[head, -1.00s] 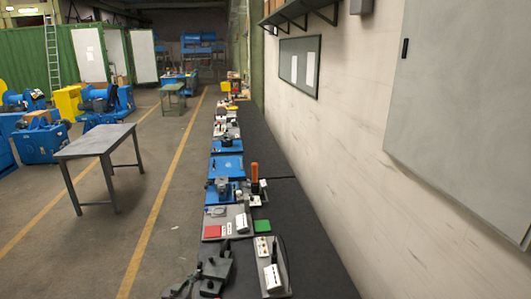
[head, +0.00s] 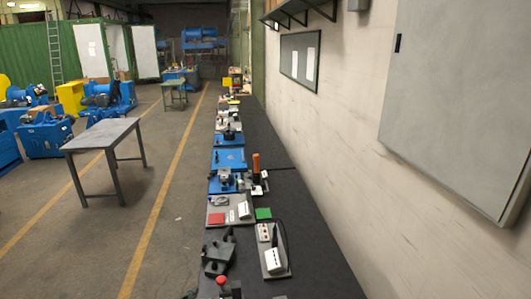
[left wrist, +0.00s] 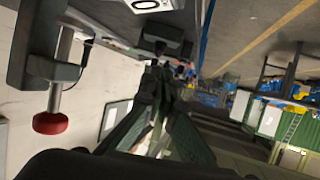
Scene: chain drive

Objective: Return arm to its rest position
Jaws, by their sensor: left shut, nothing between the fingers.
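My left gripper (left wrist: 158,75) shows in the left wrist view, its dark fingers reaching up the middle of the picture. The fingers are closed together with nothing between them. In the head view I cannot clearly make it out from the dark shapes near the bottom. A metal screw with a red knob (left wrist: 52,123) and its dark bracket stand to the left in the wrist view. A red knob (head: 222,281) also shows at the bottom of the head view. My right gripper is in neither view.
A long dark bench (head: 310,250) runs along the wall, with a dark grey fixture (head: 218,255), a grey plate with a white device (head: 272,258) and several blue trays (head: 229,159). A grey table (head: 105,135) stands left across the open floor.

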